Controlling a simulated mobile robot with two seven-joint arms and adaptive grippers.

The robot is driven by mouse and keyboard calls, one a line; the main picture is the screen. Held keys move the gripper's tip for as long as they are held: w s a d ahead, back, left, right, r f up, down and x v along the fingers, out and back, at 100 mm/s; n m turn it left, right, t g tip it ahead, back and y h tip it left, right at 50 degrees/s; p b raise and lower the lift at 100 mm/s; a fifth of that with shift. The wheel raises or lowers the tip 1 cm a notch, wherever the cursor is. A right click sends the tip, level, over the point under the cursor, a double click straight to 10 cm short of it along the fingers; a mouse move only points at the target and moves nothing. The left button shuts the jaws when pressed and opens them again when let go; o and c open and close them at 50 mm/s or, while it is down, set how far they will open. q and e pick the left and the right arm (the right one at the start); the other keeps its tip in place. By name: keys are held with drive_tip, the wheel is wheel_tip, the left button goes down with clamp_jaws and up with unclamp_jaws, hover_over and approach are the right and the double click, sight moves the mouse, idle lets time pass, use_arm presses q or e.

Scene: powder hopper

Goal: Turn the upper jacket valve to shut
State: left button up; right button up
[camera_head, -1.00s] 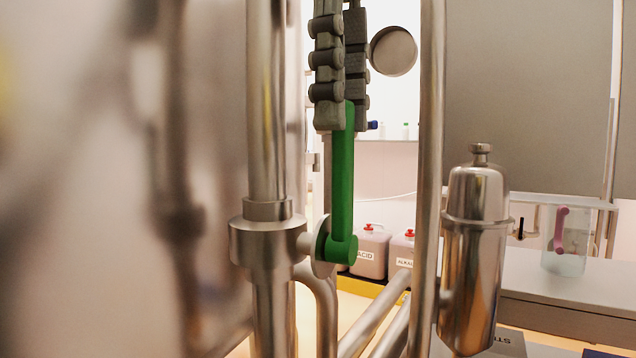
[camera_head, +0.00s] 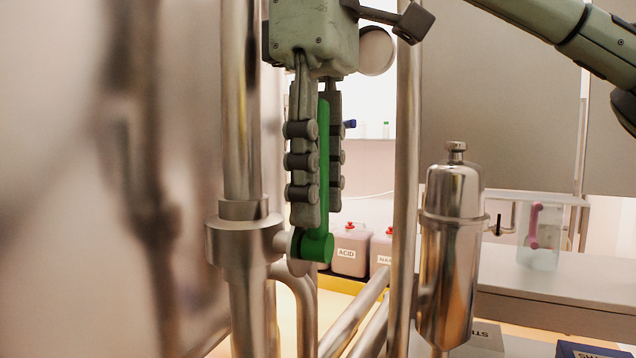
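The green valve handle (camera_head: 323,170) stands upright from its round green hub (camera_head: 316,247), on a short stub beside a vertical steel pipe (camera_head: 242,120). My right gripper (camera_head: 317,218) points down from above, with one finger on each side of the handle. The near finger covers part of the handle and the far finger is partly behind it. Whether the fingers press on the handle cannot be told. My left gripper is not in view.
A second vertical pipe (camera_head: 405,180) stands just right of the handle, with a polished steel canister (camera_head: 452,250) beyond it. A container labelled ACID (camera_head: 347,255) stands behind and below. Slanting pipes (camera_head: 355,310) run below the valve.

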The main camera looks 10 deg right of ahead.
sight(330, 190)
clamp_jaws()
drive_tip(key=shift+w, duration=0.1)
drive_tip(key=shift+w+d+g+y, duration=0.2)
drive_tip(key=shift+w+g+y, duration=0.15)
drive_tip(key=shift+g, duration=0.3)
drive_tip(key=shift+w+d+g+y, duration=0.25)
drive_tip(key=shift+g+y, duration=0.2)
drive_tip(key=shift+g, duration=0.2)
drive_tip(key=shift+w+d+f+g+y, duration=0.25)
drive_tip(key=shift+w+g+y, duration=0.2)
drive_tip(key=shift+g, duration=0.45)
drive_tip(key=shift+w+d+f+g+y, duration=0.15)
drive_tip(key=shift+w+f+g+y, duration=0.15)
drive_tip(key=shift+g+y, duration=0.45)
drive_tip(key=shift+o, duration=0.9)
unclamp_jaws()
